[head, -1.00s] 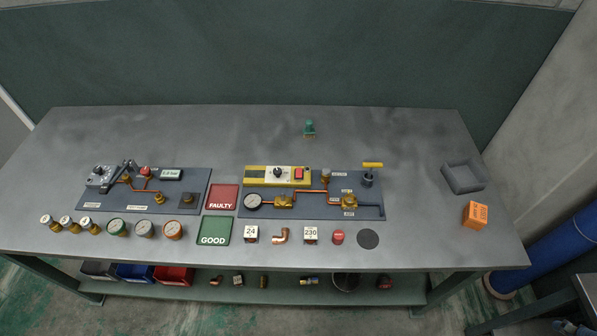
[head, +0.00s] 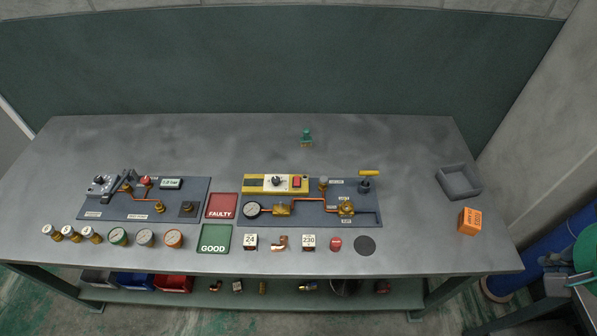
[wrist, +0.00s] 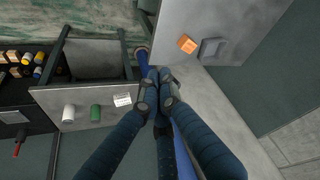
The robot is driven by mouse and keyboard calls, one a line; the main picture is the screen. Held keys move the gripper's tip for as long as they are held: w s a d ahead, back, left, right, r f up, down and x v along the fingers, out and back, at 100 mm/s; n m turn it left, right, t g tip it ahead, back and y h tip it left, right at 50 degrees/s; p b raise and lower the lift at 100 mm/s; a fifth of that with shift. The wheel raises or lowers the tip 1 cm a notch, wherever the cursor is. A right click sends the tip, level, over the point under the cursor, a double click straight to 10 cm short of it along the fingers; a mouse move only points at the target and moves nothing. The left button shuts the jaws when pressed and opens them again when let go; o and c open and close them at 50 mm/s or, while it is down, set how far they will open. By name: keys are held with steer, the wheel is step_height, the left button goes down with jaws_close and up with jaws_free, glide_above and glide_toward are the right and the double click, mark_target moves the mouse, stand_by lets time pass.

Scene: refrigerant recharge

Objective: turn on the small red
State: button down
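Several small red parts show in the head view. A red rocker switch (head: 296,182) sits at the right end of a yellow-and-white control strip (head: 253,183) on the right grey board. A red knob (head: 145,181) stands on the left board's copper piping. A red round cap (head: 335,243) lies on the bench near its front edge. I cannot tell whether the switch is on. My gripper (wrist: 158,75) shows only in the wrist view. Its dark fingertips look together with nothing visible between them, well away from the boards, over the floor beside the bench.
The bench (head: 400,140) has clear room at the back. A grey tray (head: 459,182) and an orange box (head: 469,221) stand at its right end. Gauges and fittings line the front.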

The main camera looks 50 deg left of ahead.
steer(key=w+a+n+g+p, duration=0.1)
steer(key=w+a, duration=0.3)
steer(key=a, duration=0.3)
steer(key=w+a+n+p, duration=0.1)
steer(key=w+a, duration=0.2)
steer(key=a, duration=0.3)
steer(key=n+g+p, duration=0.2)
steer(key=n+p, duration=0.3)
steer(key=p, duration=0.2)
glide_above(299, 178)
steer(key=s+d, duration=0.2)
steer(key=s, duration=0.1)
step_height(299, 178, down, 18)
steer(key=shift+w+d+r+y, duration=0.1)
steer(key=shift+w+d+y, duration=0.1)
steer(key=shift+y, duration=0.2)
steer(key=b+x, duration=0.1)
steer(key=x, duration=0.6)
steer(key=b+x, duration=0.1)
steer(key=x, duration=0.6)
steer(key=shift+s, duration=0.2)
steer(key=shift+a, duration=0.1)
